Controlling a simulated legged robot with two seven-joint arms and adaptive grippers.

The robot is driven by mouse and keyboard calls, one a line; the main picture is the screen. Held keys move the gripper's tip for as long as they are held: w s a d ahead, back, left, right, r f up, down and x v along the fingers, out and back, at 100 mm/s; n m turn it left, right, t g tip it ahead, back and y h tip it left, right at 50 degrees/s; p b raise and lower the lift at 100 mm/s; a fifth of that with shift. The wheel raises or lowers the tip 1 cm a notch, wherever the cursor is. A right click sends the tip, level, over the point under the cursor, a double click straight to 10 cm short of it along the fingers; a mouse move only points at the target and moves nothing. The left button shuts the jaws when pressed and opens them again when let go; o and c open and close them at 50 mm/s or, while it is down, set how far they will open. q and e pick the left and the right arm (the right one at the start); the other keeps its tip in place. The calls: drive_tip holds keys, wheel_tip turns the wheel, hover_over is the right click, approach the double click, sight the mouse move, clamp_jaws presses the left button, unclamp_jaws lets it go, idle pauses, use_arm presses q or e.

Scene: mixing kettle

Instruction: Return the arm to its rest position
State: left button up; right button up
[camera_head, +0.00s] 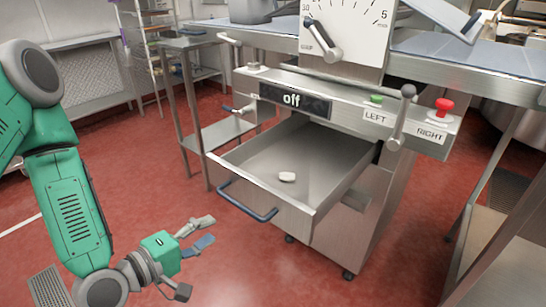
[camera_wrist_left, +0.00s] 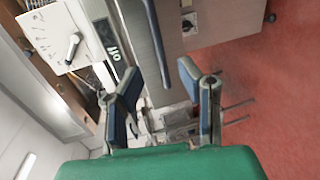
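My left arm is green and comes in from the left in the head view. Its gripper (camera_head: 200,237) is open and empty, low over the red floor, left of and apart from the open drawer. In the left wrist view, the fingers (camera_wrist_left: 163,92) stand spread with nothing gripped between them. The metal drawer (camera_head: 237,197) is pulled out, with a blue handle (camera_head: 247,201) on its front. A small white object (camera_head: 287,177) lies inside it. My right gripper is not in view.
The kettle's control panel (camera_head: 345,112) reads "off", with a green button (camera_head: 376,100), a red button (camera_head: 443,106) and a lever (camera_head: 403,118). A dial (camera_head: 345,30) is above. A steel side table (camera_head: 218,133) stands behind. The red floor (camera_head: 130,160) around my left arm is mostly clear.

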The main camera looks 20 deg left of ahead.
use_arm(q)
drive_tip(key=s+d+f+m+g+y, duration=0.1)
drive_tip(key=s+f+m+g, duration=0.3)
drive_tip(key=f, duration=0.3)
drive_tip(key=s+d+f+m+g+y, duration=0.1)
drive_tip(key=s+d+f+m+g, duration=0.1)
drive_tip(key=s+f+m+g, duration=0.3)
drive_tip(key=s+a+f+m+g+y, duration=0.3)
drive_tip(key=s+f+m+g, duration=0.2)
drive_tip(key=s, duration=0.5)
drive_tip(key=shift+a+f+m, duration=0.15)
drive_tip(key=shift+f+m, duration=0.15)
drive_tip(key=shift+f, duration=0.6)
drive_tip(key=shift+w, duration=0.1)
